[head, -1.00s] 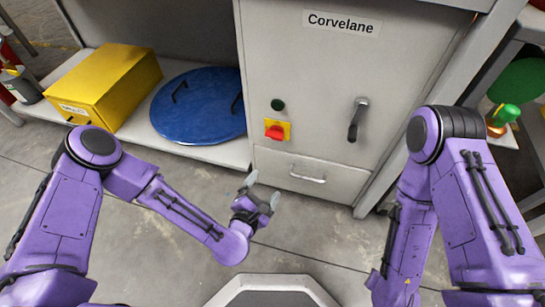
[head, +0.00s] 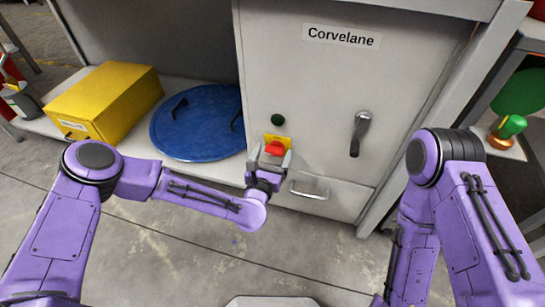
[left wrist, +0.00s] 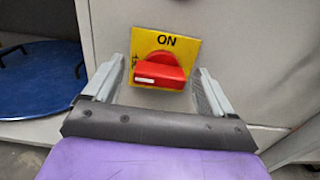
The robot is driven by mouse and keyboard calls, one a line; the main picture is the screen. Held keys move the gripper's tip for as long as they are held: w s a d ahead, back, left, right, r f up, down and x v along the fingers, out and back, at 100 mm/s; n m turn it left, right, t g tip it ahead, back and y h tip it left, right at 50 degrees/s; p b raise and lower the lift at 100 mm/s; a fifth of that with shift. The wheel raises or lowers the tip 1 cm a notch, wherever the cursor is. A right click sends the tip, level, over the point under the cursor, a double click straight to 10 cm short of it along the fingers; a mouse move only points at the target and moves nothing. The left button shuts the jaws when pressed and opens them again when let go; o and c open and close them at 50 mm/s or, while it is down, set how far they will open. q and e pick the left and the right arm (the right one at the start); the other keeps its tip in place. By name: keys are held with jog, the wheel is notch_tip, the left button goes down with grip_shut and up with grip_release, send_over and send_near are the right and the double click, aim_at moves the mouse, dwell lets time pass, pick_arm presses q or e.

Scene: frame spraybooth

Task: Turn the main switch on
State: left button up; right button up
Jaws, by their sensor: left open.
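The main switch is a red rotary knob (left wrist: 160,70) on a yellow plate (left wrist: 184,48) on the grey cabinet front. In the left wrist view its handle lies roughly level, with a white mark at its left end. "ON" is printed above it; lettering at the left is partly hidden. In the head view the knob (head: 275,148) is just below a dark green round button. My left gripper (head: 269,156) is open in front of the switch, one finger on each side of the knob. My right gripper is out of view.
The cabinet (head: 315,90) also has a dark lever handle (head: 358,135) and a drawer pull (head: 309,190). A blue round lid (head: 197,120) and a yellow box (head: 105,98) rest on the low shelf at left. The floor in front is clear.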

pick_arm(q)
jog(key=c, duration=1.1)
jog(key=shift+o, duration=0.2)
jog(key=shift+m, duration=0.4)
jog(key=m+p, duration=0.1)
jog(key=m, duration=0.3)
jog(key=shift+d+r, duration=0.1)
jog(key=shift+d, duration=0.05)
jog(key=m+p, duration=0.1)
jog(key=m, duration=0.3)
jog(key=m+p, duration=0.1)
jog(key=m, duration=0.4)
jog(key=shift+d, duration=0.15)
jog(key=shift+f+m+p, duration=0.2)
jog(key=shift+m+p, duration=0.55)
jog(key=shift+m, duration=1.25)
